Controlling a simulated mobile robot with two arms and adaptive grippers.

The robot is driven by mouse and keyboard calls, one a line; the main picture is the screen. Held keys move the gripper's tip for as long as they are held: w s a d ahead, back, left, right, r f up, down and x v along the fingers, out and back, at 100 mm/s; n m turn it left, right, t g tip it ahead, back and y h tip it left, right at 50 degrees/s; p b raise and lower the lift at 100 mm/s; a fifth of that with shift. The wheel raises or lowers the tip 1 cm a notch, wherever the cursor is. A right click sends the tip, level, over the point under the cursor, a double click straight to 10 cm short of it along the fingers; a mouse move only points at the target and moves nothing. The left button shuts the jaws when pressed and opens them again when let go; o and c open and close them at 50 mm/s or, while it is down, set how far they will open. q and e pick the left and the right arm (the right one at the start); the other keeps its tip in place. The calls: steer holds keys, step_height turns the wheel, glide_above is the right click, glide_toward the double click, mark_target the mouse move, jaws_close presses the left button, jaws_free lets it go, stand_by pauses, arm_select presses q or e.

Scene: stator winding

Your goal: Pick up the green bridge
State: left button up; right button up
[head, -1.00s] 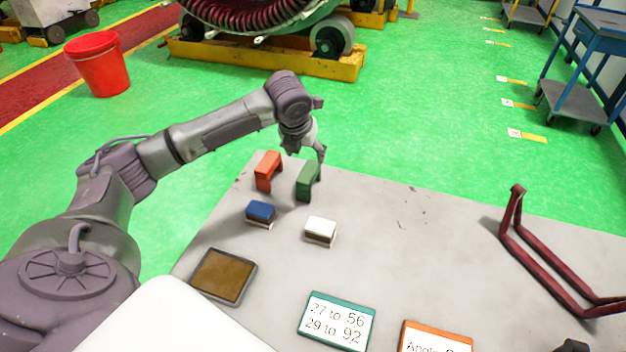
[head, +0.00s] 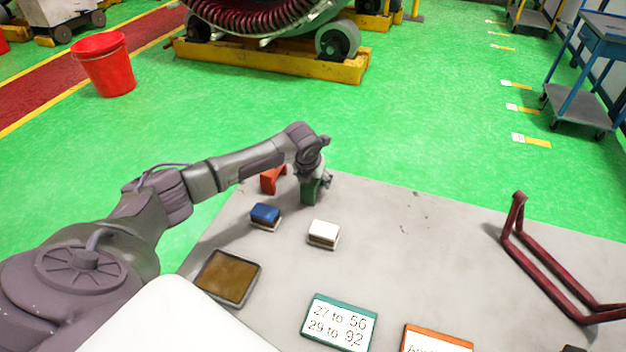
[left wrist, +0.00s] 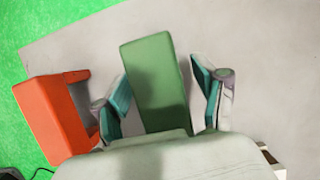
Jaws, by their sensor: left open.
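The green bridge (head: 310,192) stands near the far left edge of the grey table, partly covered by my left gripper in the head view. In the left wrist view the green bridge (left wrist: 155,82) lies between the two fingers of my left gripper (left wrist: 160,92). The fingers are open, one on each side, with gaps between them and the bridge. In the head view my left gripper (head: 325,181) is over the bridge. My right gripper is not in view.
A red-orange bridge (head: 272,178) stands close on the left, near the left finger in the wrist view (left wrist: 50,115). A blue-topped block (head: 265,214), a white-topped block (head: 323,233) and a brown tray (head: 228,278) are nearer. A dark red frame (head: 545,260) stands right. The table's middle is clear.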

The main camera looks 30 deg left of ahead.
arm_select(q)
steer(key=shift+f, duration=0.1)
steer(key=shift+c, duration=0.2)
jaws_close()
